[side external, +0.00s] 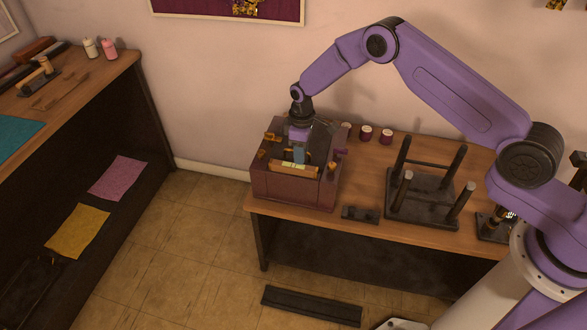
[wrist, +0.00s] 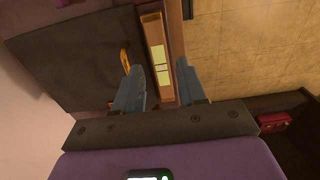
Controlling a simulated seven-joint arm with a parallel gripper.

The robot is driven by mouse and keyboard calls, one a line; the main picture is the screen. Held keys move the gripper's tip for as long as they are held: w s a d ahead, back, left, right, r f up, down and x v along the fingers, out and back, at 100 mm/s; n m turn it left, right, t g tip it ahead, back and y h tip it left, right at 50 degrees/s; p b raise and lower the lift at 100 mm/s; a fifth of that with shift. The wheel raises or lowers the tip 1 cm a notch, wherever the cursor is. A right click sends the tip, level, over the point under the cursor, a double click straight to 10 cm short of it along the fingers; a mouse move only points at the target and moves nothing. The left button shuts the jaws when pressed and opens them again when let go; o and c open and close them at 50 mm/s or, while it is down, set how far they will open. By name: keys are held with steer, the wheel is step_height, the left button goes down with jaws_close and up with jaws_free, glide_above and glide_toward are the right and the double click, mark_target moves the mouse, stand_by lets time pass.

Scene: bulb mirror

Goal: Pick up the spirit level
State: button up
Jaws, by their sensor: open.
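The spirit level (side external: 291,169) is a wooden bar with a pale strip, lying along the front of the dark reddish-brown box on the workbench. In the wrist view the spirit level (wrist: 158,50) shows pale yellow-green windows and runs lengthwise between my two fingers. My gripper (side external: 299,158) is over the box, pointing down, right by the level. In the wrist view my gripper (wrist: 159,70) is open, with one blue-grey finger on each side of the level. I cannot tell how far below the fingertips it lies.
The box (side external: 295,188) has small orange-brown pieces on its rim. Several small jars (side external: 366,133) stand behind it. An upturned stool-like frame (side external: 423,195) and a small dark block (side external: 360,214) sit to its right on the workbench (side external: 400,229). The floor lies to the left.

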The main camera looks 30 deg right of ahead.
mark_target(301, 167)
steer(key=shift+d+f, duration=0.1)
steer(key=shift+f, duration=2.75)
steer(key=shift+w, duration=0.1)
jaws_close()
steer(key=shift+r, duration=0.1)
